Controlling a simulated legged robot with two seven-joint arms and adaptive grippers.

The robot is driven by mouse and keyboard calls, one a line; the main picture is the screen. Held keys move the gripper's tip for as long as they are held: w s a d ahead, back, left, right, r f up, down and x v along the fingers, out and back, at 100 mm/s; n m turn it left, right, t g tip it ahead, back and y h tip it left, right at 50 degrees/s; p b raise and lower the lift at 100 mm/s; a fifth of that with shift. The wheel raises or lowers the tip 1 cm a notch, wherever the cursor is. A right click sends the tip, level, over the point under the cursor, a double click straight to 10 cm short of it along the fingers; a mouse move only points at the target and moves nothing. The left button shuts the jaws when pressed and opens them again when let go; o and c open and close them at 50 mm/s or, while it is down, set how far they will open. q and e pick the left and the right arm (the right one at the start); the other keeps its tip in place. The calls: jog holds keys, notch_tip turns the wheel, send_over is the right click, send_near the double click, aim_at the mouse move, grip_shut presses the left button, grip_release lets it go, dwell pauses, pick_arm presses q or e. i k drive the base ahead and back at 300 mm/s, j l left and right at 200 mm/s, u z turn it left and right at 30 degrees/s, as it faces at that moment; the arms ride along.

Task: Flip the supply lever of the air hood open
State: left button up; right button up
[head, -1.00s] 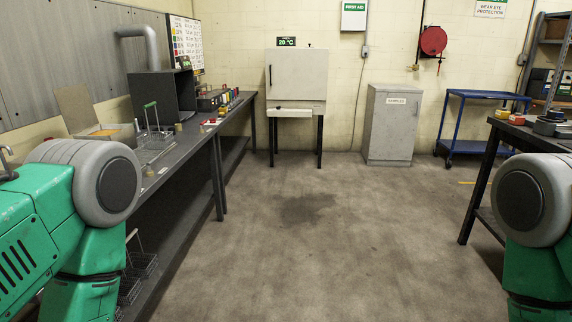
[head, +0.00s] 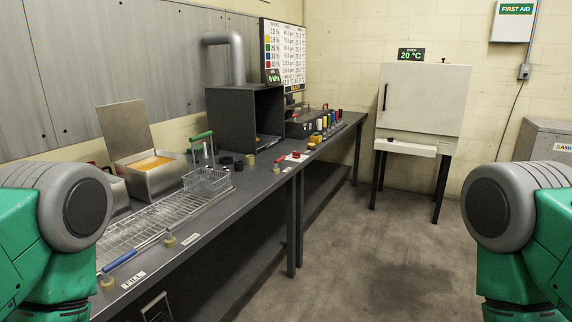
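The air hood appears to be the dark open-fronted box (head: 245,118) with a grey duct, standing at the back of the left bench. A small red-handled lever (head: 280,158) on a tan base is at the bench's front edge, near the hood; its label is too small to read. I cannot tell for sure whether it is the supply lever, or its exact position. A blue-handled lever (head: 120,260) lies nearer, by a label reading FILL. Only upper parts of my two arms show, at the left and right edges; both grippers are out of view.
The bench (head: 215,232) runs along the left wall. On it are a wire basket (head: 207,181) with a green handle, a metal bath (head: 155,165) with a raised lid, and a wire rack (head: 150,225). A white oven (head: 422,100) stands at the back. The floor (head: 350,265) is clear.

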aim_at(276, 162)
jog(key=i+l, duration=0.25)
jog(key=i, duration=0.25)
jog(key=i+l+z, duration=0.1)
jog(key=i+l, duration=0.15)
jog(key=i, duration=0.3)
jog(key=i+l, duration=0.25)
jog(key=i, duration=0.3)
jog(key=i+l, duration=0.2)
jog(key=i, duration=0.3)
jog(key=i+l+z, duration=0.1)
jog(key=i, duration=0.45)
jog(key=l, duration=0.1)
